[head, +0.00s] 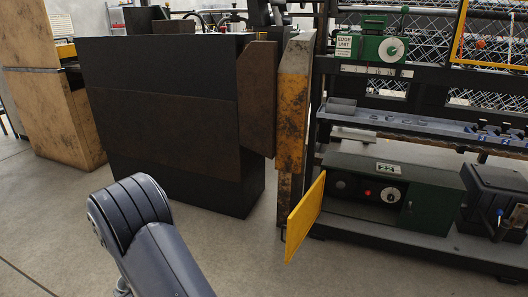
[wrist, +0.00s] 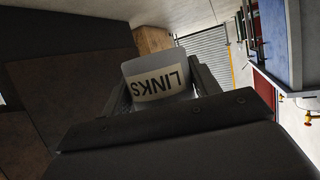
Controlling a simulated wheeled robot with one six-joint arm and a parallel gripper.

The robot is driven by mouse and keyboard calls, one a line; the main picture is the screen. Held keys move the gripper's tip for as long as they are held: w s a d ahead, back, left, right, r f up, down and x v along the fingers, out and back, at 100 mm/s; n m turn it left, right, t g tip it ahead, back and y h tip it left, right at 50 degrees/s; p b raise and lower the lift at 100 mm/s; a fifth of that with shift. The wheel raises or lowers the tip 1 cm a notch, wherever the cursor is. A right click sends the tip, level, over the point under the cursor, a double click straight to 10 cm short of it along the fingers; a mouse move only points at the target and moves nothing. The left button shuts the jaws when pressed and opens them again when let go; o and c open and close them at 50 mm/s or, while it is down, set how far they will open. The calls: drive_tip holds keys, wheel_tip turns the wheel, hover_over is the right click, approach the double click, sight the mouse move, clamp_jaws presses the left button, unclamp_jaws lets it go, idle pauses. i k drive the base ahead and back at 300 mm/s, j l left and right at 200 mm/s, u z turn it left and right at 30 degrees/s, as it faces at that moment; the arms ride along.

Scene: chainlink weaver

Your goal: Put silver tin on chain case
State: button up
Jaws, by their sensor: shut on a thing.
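A silver-grey tin (wrist: 152,66) with a pale label reading LINKS is in the wrist view, with its lettering upside down. My gripper (wrist: 163,92) is shut on it, with one dark finger on each side. The gripper body hides the near end of the tin. In the head view my arm shows at the bottom left, but the gripper and the tin are out of sight. I cannot make out which thing is the chain case in either view.
A large dark cabinet (head: 165,120) stands left of centre. The chainlink machine (head: 430,85) fills the right, with a dark green control box (head: 435,205) low down and a yellow panel (head: 305,217) sticking out. Concrete floor (head: 245,250) is clear between.

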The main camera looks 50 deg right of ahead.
sight(437, 179)
drive_tip(key=l+z, duration=0.65)
drive_tip(key=z, duration=0.15)
drive_tip(key=i+l+z, duration=0.15)
drive_tip(key=z, duration=0.25)
drive_tip(key=i+l+z, duration=0.15)
drive_tip(key=l+z, duration=0.2)
drive_tip(key=i+l+z, duration=0.35)
drive_tip(key=i+l, duration=0.8)
